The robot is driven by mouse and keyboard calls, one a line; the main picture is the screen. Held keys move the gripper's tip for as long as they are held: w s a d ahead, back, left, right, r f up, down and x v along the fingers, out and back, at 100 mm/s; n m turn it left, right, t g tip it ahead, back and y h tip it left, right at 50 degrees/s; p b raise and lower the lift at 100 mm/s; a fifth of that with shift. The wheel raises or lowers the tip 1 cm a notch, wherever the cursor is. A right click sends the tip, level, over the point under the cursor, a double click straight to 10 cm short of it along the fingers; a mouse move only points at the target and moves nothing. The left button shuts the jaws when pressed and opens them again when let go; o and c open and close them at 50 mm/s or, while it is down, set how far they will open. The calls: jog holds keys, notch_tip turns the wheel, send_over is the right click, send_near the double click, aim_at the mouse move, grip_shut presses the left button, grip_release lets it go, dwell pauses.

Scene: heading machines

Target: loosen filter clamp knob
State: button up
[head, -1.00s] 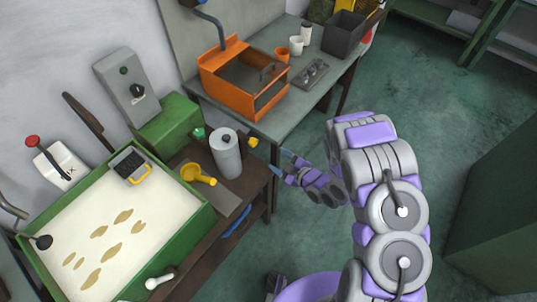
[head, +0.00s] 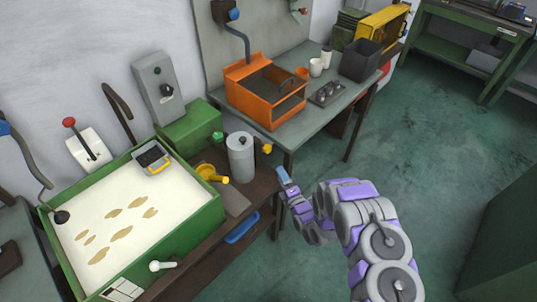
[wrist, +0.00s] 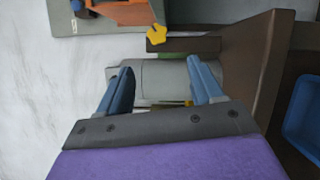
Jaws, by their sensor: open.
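The filter is an upright grey cylinder (head: 240,158) on the dark brown bench beside the green-rimmed tank. A yellow knob (head: 267,148) sits on its right side, near the top. In the wrist view a yellow lobed knob (wrist: 156,36) shows beyond the fingertips, and a grey body (wrist: 165,82) shows behind the gap between the fingers. My gripper (head: 283,177) is to the right of the filter, lower in the picture than the knob. In the wrist view its two blue fingers (wrist: 163,80) are apart with nothing gripped.
The green tank (head: 205,222) with pale liquid is at left. A yellow funnel-like piece (head: 210,173) lies near the filter. An orange box (head: 262,95) stands on the grey table behind. A blue tray (head: 242,228) hangs under the bench edge. Floor to the right is clear.

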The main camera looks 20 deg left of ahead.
send_near(269, 151)
jog(key=w, duration=0.2)
jog(key=w+a, duration=0.2)
jog(key=a, duration=0.1)
jog(key=w+a+b, duration=0.1)
jog(key=a, duration=0.1)
jog(key=shift+r, duration=0.1)
jog(key=shift+w+a, duration=0.25)
jog(key=shift+a, duration=0.1)
jog(key=shift+w+d+r, duration=0.2)
jog(key=shift+w+r, duration=0.1)
jog(key=shift+w, duration=0.25)
jog(key=shift+a+f, duration=0.15)
jog(key=shift+a, duration=0.25)
jog(key=shift+a+f, duration=0.1)
jog(key=shift+a, duration=0.1)
jog(key=c, duration=0.3)
jog(key=shift+d, duration=0.35)
jog(key=c, duration=0.5)
jog(key=shift+c, duration=1.3)
